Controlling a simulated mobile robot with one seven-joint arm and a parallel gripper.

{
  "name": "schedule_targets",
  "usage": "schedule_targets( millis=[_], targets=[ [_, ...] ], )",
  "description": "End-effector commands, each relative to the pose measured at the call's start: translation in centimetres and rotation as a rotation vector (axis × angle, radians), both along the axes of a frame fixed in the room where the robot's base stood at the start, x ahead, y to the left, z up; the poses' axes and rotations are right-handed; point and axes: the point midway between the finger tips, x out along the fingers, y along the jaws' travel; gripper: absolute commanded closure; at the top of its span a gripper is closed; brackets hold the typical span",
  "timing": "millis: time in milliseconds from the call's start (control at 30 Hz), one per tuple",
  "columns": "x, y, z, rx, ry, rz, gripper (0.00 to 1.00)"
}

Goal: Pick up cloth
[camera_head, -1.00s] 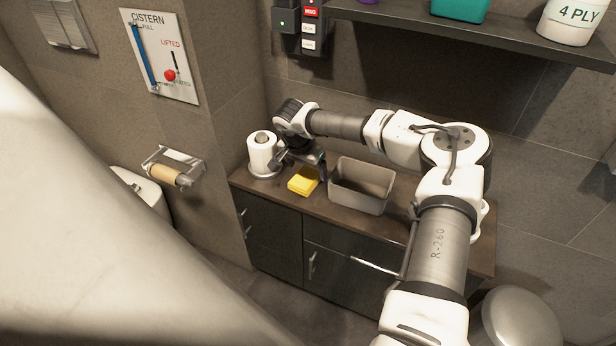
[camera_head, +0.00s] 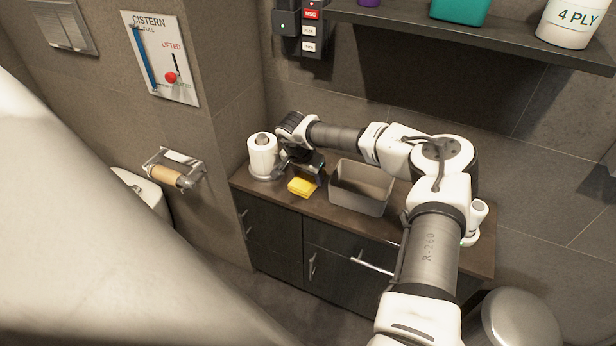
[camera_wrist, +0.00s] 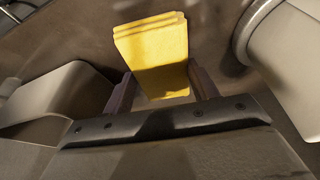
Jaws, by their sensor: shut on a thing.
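The cloth (camera_head: 301,187) is a folded yellow piece near the front edge of the counter, between the paper roll and the grey bin. In the wrist view the cloth (camera_wrist: 155,52) stands out from between the two dark fingers. My gripper (camera_head: 310,172) reaches down at the back of the cloth, and its fingertips are partly hidden in the head view. In the wrist view my gripper (camera_wrist: 163,92) is shut on the near end of the cloth, one finger at each side. I cannot tell whether the cloth still touches the counter.
A grey open bin (camera_head: 352,199) stands just right of the cloth; it also shows in the wrist view (camera_wrist: 52,98). A white paper roll (camera_head: 262,155) on a holder stands just left. The brown counter (camera_head: 400,226) is bare in front of the bin. A shelf (camera_head: 480,38) hangs above.

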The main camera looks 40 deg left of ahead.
Motion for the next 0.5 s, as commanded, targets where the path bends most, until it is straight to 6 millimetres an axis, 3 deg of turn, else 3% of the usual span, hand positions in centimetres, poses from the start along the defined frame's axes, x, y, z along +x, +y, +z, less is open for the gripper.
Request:
schedule_targets(
  millis=[267,500],
  targets=[
    [0.1,0.0,1.0,0.001,-0.002,0.0,0.64],
    [0.1,0.0,5.0,0.002,-0.004,0.001,0.64]
  ],
)
